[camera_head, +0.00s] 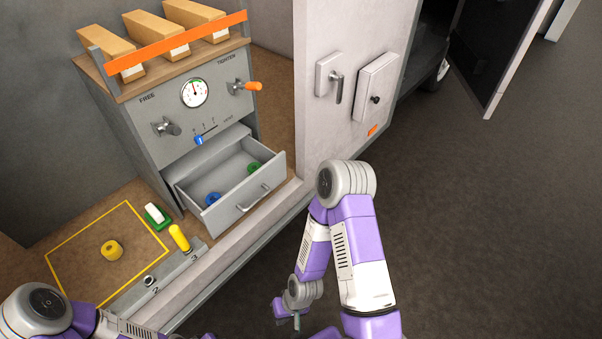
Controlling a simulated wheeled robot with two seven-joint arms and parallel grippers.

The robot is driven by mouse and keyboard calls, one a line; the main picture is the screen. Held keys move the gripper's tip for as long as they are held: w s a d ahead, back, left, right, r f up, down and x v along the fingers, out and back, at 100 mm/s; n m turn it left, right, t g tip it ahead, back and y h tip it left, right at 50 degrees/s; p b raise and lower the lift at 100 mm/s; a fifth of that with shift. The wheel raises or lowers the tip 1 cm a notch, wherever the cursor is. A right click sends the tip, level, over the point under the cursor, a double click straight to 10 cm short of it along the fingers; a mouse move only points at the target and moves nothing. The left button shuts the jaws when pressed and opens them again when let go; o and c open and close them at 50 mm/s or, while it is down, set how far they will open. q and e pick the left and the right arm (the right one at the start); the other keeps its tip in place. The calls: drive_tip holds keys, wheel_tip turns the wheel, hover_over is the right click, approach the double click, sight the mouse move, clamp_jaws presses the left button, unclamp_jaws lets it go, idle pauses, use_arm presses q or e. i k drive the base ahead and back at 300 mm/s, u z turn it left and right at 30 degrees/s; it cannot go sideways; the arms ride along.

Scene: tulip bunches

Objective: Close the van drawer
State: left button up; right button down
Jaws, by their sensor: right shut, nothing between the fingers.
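Left of the drawer, a yellow roll (112,250) lies inside a yellow outline. A green-and-white block (156,216), a yellow cylinder (179,237) and a numbered grey rail (155,283) are close by. A white panel (350,75) stands to the right. Dark open floor lies beyond it.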

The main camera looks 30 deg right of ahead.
sight(227, 174)
drive_tip(key=z, duration=0.3)
drive_tip(key=i, duration=0.95)
drive_tip(key=u, duration=0.3)
